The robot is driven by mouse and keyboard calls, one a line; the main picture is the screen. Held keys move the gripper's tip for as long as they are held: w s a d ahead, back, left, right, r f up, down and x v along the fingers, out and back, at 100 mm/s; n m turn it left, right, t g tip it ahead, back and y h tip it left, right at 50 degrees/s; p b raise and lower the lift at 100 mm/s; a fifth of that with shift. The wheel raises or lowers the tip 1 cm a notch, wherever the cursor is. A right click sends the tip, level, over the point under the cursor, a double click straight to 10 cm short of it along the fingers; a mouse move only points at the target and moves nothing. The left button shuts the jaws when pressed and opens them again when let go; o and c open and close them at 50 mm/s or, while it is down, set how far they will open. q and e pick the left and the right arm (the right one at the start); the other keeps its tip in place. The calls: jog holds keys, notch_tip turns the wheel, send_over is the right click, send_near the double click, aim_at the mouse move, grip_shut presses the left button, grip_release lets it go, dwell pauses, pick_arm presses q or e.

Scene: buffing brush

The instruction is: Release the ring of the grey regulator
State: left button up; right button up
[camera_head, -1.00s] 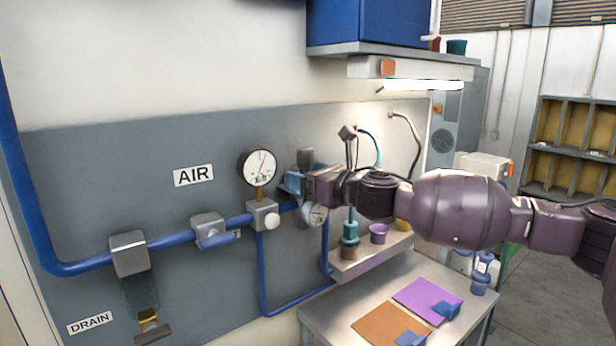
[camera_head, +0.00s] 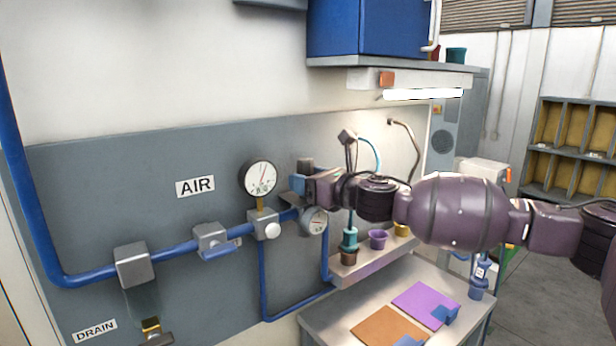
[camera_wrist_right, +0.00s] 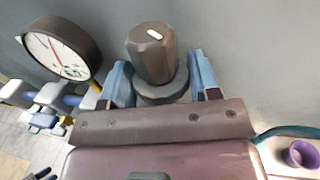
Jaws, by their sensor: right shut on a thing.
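The grey regulator shows in the head view as a dark grey knob (camera_head: 306,165) above the blue air pipe, right of the upper gauge. In the right wrist view the knob (camera_wrist_right: 152,53) is large, with a white mark on its top. A darker grey ring (camera_wrist_right: 165,90) sits around its base. My right gripper (camera_head: 300,186) reaches in from the right at the regulator. In the wrist view its blue fingers (camera_wrist_right: 160,85) stand either side of the ring and are shut on it. The regulator's body below is hidden by the gripper. My left gripper is out of view.
A white-faced gauge (camera_head: 258,178) stands left of the regulator, close to my right gripper. A smaller gauge (camera_head: 314,221) hangs below it. A narrow shelf (camera_head: 372,266) with small cups and a table (camera_head: 330,322) with coloured mats lie below my right arm.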

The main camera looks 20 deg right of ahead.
jog(key=shift+r, duration=0.3)
jog(key=o, duration=1)
jog(key=shift+c, duration=0.2)
jog(key=o, duration=0.3)
jog(key=shift+f, duration=0.1)
jog(key=shift+s+d, duration=0.35)
jog(key=shift+s, duration=0.2)
jog(key=b+v, duration=0.2)
jog(key=v, duration=0.7)
jog(key=shift+s+d, duration=0.15)
jog(key=shift+s, duration=0.1)
